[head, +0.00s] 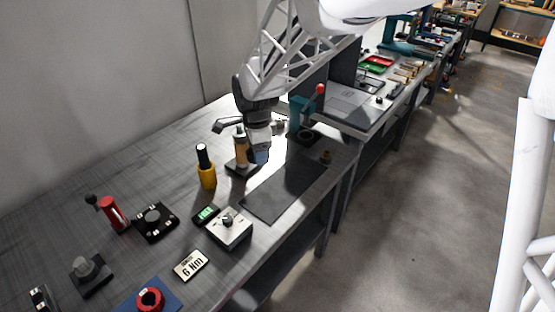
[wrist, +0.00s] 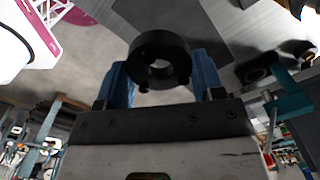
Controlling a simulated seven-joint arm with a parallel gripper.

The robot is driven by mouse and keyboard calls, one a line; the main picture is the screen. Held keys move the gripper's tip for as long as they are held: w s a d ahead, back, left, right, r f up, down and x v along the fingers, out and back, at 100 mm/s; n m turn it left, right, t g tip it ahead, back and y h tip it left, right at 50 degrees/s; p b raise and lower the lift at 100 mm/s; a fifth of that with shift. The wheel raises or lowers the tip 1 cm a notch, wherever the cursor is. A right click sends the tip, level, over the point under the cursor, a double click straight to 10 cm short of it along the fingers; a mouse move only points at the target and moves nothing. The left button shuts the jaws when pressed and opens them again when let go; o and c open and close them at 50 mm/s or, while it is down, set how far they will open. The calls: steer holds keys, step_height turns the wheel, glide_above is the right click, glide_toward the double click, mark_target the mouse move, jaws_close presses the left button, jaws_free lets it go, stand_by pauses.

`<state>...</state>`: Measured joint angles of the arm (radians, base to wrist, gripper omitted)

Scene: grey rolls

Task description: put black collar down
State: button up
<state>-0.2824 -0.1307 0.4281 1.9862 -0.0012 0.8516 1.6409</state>
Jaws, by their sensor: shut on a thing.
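The black collar (wrist: 160,44) is a thick dark ring with a round hole, held between the two blue fingers of my gripper (wrist: 163,78) in the wrist view. In the head view, my gripper (head: 261,156) points down over the workbench, near the back end of a dark grey mat (head: 285,190). The collar cannot be made out there. I cannot tell how far the gripper is above the bench.
Left of my gripper stand a tan cylinder (head: 241,152) on a dark base and a yellow bottle with a black top (head: 206,170). The mat's front is clear.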

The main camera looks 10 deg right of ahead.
steer(key=s+d+f+n, duration=0.3)
steer(key=s+f, duration=0.3)
steer(key=s, duration=0.2)
steer(key=s+d+f+n, duration=0.2)
steer(key=s+f+n, duration=0.2)
steer(key=s+f, duration=0.3)
steer(key=shift+s+d+f+n, duration=0.3)
steer(key=shift+s+d+n, duration=0.05)
steer(key=shift+d+n, duration=0.05)
glide_above(268, 201)
steer(key=shift+w+f, duration=0.15)
steer(key=shift+f, duration=0.6)
steer(key=shift+f, duration=1.75)
steer(key=shift+f, duration=0.1)
steer(key=o, duration=1.1)
